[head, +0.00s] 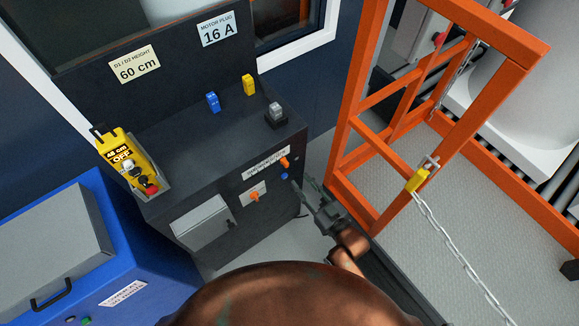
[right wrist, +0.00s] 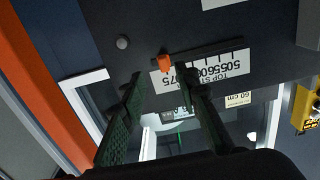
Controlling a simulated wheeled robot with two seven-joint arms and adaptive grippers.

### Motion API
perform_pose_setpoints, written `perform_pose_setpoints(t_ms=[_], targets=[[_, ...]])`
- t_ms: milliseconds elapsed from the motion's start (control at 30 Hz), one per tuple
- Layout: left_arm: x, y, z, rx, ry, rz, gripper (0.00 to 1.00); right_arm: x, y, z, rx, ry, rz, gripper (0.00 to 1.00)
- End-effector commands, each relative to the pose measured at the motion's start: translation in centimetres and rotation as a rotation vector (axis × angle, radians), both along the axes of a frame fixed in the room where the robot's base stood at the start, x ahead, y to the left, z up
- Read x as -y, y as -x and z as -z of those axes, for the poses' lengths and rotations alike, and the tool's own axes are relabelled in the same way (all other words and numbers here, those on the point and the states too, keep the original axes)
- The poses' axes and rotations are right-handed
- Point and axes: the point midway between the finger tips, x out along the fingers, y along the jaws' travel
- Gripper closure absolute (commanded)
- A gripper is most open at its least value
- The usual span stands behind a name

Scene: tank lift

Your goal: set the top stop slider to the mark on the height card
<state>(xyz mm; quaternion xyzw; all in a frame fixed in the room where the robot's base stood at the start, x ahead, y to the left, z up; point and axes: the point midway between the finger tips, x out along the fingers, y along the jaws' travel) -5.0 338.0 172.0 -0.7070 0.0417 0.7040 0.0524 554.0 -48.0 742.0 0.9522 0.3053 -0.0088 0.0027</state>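The height card (head: 134,65) on the back panel reads D1 / D2 height 60 cm; it also shows in the right wrist view (right wrist: 237,99). The top stop slider is an orange knob (head: 284,162) on the console's front; the right wrist view shows it (right wrist: 165,62) near the 75 end of its scale (right wrist: 215,66), which carries marks including 50, 55 and 60. My right gripper (head: 299,188) is in front of the console, just below the slider. In the wrist view its fingers (right wrist: 159,82) are apart and empty, with the slider beyond their tips. My left gripper is not in view.
Another orange knob (head: 254,196) sits lower on the console front beside a grey box (head: 203,222). A yellow pendant (head: 128,162) stands at the console's left. The orange lift frame (head: 356,130) stands close to my arm's right. A blue cabinet (head: 85,250) is at left.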

Motion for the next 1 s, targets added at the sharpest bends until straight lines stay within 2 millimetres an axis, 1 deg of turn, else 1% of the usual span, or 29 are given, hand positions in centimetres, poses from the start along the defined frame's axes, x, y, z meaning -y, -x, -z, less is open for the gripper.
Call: perform_pose_setpoints(t_ms=[33, 100, 167, 333, 467, 600, 700, 933, 967, 1000], targets=[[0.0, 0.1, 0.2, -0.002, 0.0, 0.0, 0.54, -0.4, -0.1, -0.6, 0.011, -0.008, -0.007, 0.71], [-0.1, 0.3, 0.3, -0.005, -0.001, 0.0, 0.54, -0.9, -0.5, -1.0, 0.016, -0.013, -0.01, 0.71], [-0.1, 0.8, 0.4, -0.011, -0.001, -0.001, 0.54, -1.3, -1.1, -1.1, 0.018, -0.014, -0.01, 0.71], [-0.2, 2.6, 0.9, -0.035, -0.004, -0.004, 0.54, -2.9, -3.3, -0.9, 0.017, -0.014, -0.008, 0.71], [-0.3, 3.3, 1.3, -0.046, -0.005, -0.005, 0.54, -3.9, -4.8, -0.9, 0.015, -0.013, -0.008, 0.71], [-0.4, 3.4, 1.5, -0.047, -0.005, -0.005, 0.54, -4.7, -5.8, -0.9, 0.013, -0.012, -0.008, 0.71], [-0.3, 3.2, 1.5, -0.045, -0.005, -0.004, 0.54, -4.9, -6.2, -0.9, 0.015, -0.011, -0.007, 0.71], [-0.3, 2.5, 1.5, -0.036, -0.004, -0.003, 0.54, -4.9, -6.2, -1.0, 0.015, -0.011, -0.007, 0.71], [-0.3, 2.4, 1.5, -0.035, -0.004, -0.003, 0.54, -4.9, -6.2, -1.0, 0.015, -0.011, -0.007, 0.72], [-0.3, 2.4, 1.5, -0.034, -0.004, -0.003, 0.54, -4.9, -6.2, -1.0, 0.015, -0.011, -0.007, 0.74]])
